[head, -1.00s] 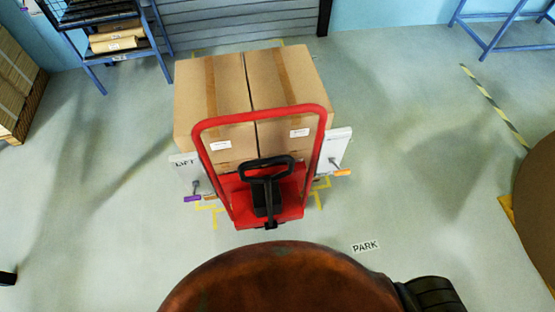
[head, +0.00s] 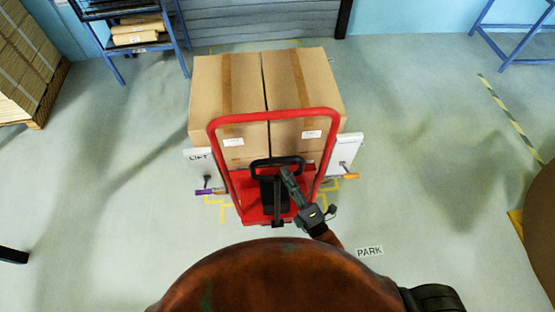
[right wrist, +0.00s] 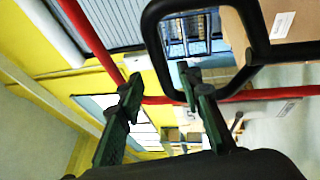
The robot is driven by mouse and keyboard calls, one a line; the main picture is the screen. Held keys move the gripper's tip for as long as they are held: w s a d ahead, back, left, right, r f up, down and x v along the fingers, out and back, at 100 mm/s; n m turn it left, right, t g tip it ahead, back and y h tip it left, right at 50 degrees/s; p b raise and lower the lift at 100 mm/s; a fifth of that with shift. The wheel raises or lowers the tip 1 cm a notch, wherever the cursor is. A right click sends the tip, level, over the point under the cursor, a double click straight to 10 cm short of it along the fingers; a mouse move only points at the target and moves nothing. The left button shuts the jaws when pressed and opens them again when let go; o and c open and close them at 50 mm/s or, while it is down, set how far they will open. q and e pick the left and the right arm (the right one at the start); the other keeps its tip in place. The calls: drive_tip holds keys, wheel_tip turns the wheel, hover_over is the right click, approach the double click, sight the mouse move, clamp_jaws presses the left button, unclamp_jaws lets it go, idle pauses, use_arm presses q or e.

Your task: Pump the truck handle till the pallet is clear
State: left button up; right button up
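The truck is red, with a tall red frame (head: 214,150) and a black loop handle (head: 257,164) at its near side. Two large cardboard boxes (head: 228,90) stand side by side beyond the frame; the pallet beneath is hidden in the head view. My right gripper (head: 288,174) is at the right side of the black handle. In the right wrist view its two fingers (right wrist: 162,84) are apart, with one side of the black loop (right wrist: 166,66) showing between their tips. I cannot tell whether they touch it. My left gripper is not in view.
White panels flank the load, with a purple-handled lever (head: 203,191) at left and an orange-handled one (head: 345,177) at right. A PARK label (head: 369,251) lies on the floor. Blue racks (head: 180,40) stand behind.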

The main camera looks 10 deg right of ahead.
sight(277, 161)
drive_tip(key=x, duration=0.6)
drive_tip(key=shift+w, duration=0.25)
drive_tip(key=shift+c, duration=0.6)
drive_tip(key=shift+f, duration=0.1)
clamp_jaws()
